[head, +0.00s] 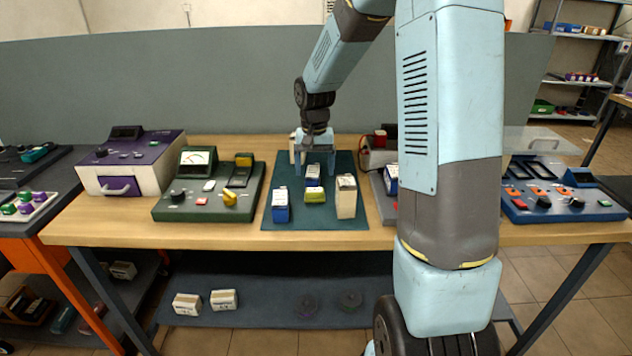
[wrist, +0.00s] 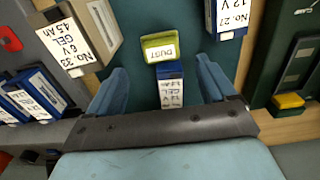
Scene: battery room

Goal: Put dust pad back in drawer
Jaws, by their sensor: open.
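The dust pad (head: 315,195) is a small yellow-green block with a white label. It lies on the teal mat (head: 288,228), and in the wrist view its label reads DUST (wrist: 160,48). A blue battery (head: 313,172) stands right behind it. My gripper (head: 314,162) is open, pointing down over the back of the mat. In the wrist view its fingers (wrist: 160,78) lie either side of the blue battery (wrist: 170,88), with the pad just beyond the fingertips. A drawer front (head: 120,186) with a white handle shows on the purple unit (head: 150,155); it looks shut.
A blue-and-white battery (head: 281,206) stands left of the pad and a cream one (head: 346,197) right of it. A green meter unit (head: 205,185) sits between mat and purple unit. A grey panel (head: 200,85) stands behind the bench.

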